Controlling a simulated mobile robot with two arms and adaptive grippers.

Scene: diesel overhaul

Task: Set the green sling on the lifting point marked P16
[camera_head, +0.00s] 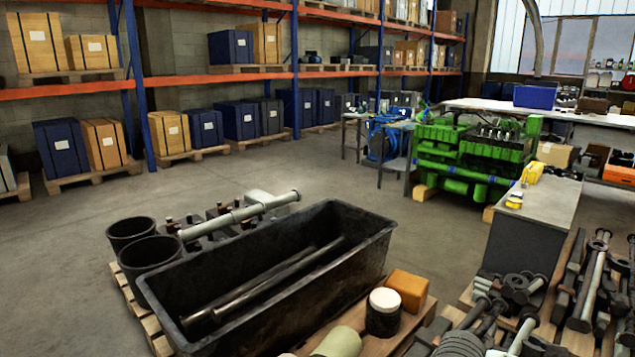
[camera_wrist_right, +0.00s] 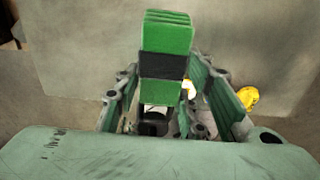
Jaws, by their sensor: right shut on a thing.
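In the right wrist view, my right gripper (camera_wrist_right: 165,92) is shut on the green sling (camera_wrist_right: 167,35), a folded bright green bundle with a black band round its middle. The bundle sticks out beyond the fingers, over a plain grey-brown surface. Neither gripper shows in the head view. A green engine (camera_head: 465,155) stands at the back right in the head view. I cannot read a P16 mark or make out a lifting point in either view.
A grey bench (camera_head: 540,215) with yellow items (camera_head: 532,172) stands right of centre. A black trough (camera_head: 345,240) on a pallet fills the near middle. Metal parts (camera_head: 595,280) lie at the near right. Shelving lines the back left. The floor (camera_head: 300,165) between is clear.

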